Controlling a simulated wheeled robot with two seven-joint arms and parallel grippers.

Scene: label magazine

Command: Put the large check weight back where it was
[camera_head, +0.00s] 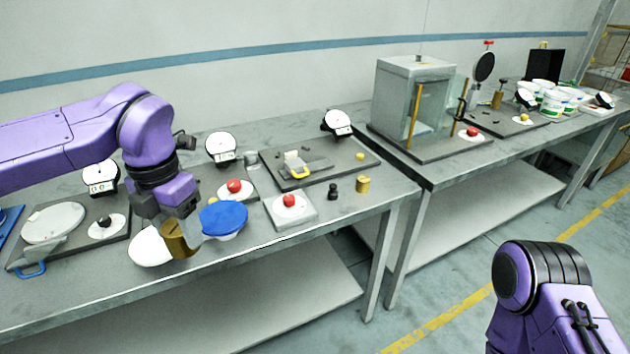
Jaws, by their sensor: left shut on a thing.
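My left gripper (180,212) reaches down over the near edge of the left table and is shut on a brass cylindrical weight (178,241), which I take to be the large check weight. The weight is in front of a white round dish (150,247) and just left of a blue round dish (224,219); I cannot tell whether it touches either. A smaller brass weight (362,184) and a small black weight (333,189) stand on the table farther right. My right arm shows at the lower right, but its gripper is out of view.
The left table (300,238) also holds a red-buttoned square block (290,209), a dark board (330,162) with a yellow-handled part, and several dial indicators. A glass-sided cabinet (413,100) stands on the right table, with white tubs (553,103) beyond. Bare tabletop lies around the small weights.

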